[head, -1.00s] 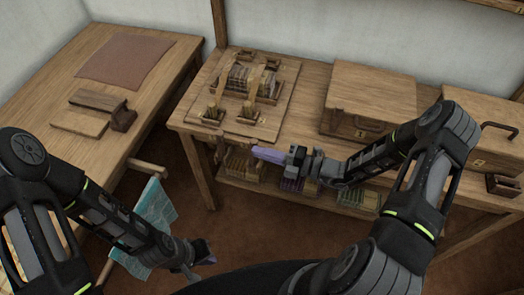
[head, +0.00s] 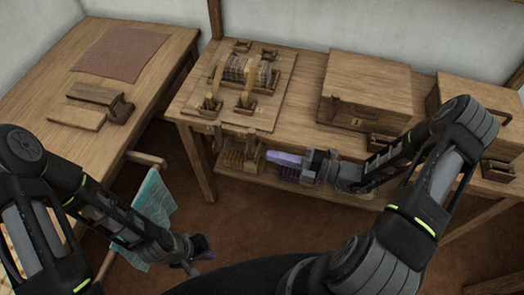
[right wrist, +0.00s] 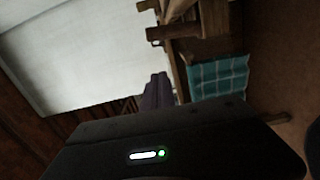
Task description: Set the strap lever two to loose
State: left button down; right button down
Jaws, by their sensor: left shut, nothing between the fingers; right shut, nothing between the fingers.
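A wooden board (head: 187,108) lies on the left end of the bench and carries a small strap device. Two short wooden pieces, left (head: 218,136) and right (head: 250,140), hang at the bench's front edge. I cannot tell which part is strap lever two. My right gripper (head: 270,156), with purple fingers, is shut and empty just right of the right hanging piece, apart from it. My left gripper (head: 208,246) is shut and empty, low over the floor.
Wooden boxes (head: 367,78) and (head: 470,95) stand on the bench to the right. A lower shelf (head: 227,176) holds several small items. A side table (head: 150,60) at left bears a brown cloth (head: 122,52). A teal cloth (head: 155,205) hangs near my left arm.

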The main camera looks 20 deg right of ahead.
jog(key=shift+b+v, duration=0.3)
jog(key=shift+v, duration=2.05)
jog(key=shift+s+a, duration=0.1)
jog(key=shift+s, duration=0.05)
jog(key=s+a+f+n+g+h, duration=0.2)
jog(key=s+f+n+g+h, duration=0.25)
jog(key=s+f+n, duration=0.65)
jog(key=s+a+f+n+g+h, duration=0.2)
jog(key=s+f+n+g+h, duration=0.45)
jog(key=n, duration=0.85)
jog(key=w+a+r+n+t, duration=0.1)
jog(key=w+a+n, duration=0.2)
jog(key=a+n, duration=0.7)
jog(key=n, duration=0.5)
jog(key=shift+a+n+t, duration=0.3)
jog(key=shift+a, duration=0.1)
